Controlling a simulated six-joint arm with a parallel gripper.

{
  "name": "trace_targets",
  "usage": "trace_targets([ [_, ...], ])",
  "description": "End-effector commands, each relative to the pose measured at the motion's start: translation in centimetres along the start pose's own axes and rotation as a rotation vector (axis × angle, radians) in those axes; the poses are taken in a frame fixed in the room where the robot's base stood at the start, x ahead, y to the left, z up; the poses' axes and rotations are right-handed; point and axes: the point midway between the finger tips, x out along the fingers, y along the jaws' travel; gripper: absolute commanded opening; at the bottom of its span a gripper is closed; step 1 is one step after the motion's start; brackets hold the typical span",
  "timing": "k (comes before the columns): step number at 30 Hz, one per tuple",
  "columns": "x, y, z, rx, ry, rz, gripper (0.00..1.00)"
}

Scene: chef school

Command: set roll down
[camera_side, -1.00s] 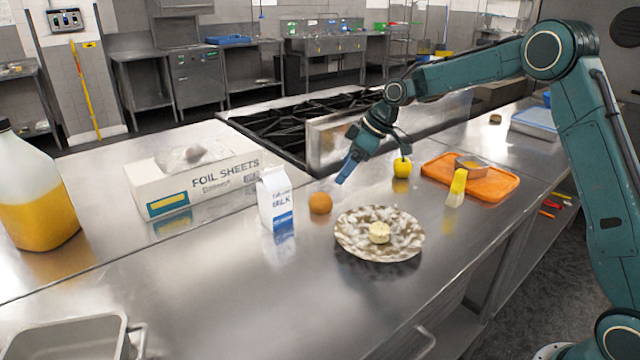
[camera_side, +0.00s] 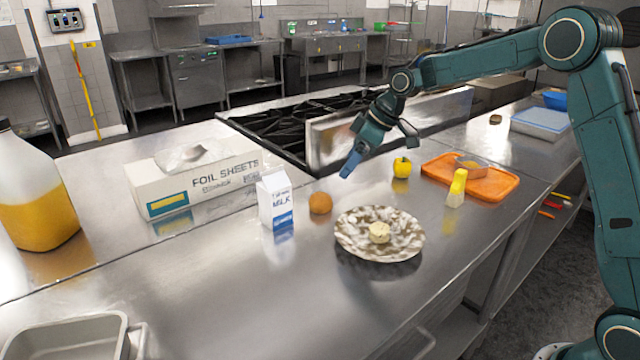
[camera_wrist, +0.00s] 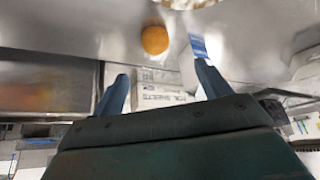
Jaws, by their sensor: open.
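A round orange-brown roll (camera_side: 320,203) rests on the steel counter between the milk carton and the patterned plate. It also shows in the wrist view (camera_wrist: 155,40), ahead of the fingers. My gripper (camera_side: 347,172) hangs above the counter, up and to the right of the roll in the side view, apart from it. In the wrist view my gripper (camera_wrist: 162,82) has its two fingers spread wide with nothing between them.
A milk carton (camera_side: 275,199) stands left of the roll. A patterned plate (camera_side: 350,245) with a pale piece (camera_side: 379,232) lies to its right. A yellow apple (camera_side: 402,167), an orange tray (camera_side: 490,190) and a foil box (camera_side: 210,183) stand around.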

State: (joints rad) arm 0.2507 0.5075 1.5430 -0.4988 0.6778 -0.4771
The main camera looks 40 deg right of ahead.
Motion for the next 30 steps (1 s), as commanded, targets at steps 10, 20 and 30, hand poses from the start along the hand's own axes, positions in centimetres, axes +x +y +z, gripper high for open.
trace_targets([
  [10,-7.3,-5.8,1.0,0.092,-0.026,0.068,0.77],
  [20,-13.5,-12.1,4.6,0.209,-0.043,0.139,0.77],
  [30,-17.9,-18.2,10.5,0.337,-0.043,0.208,0.77],
])
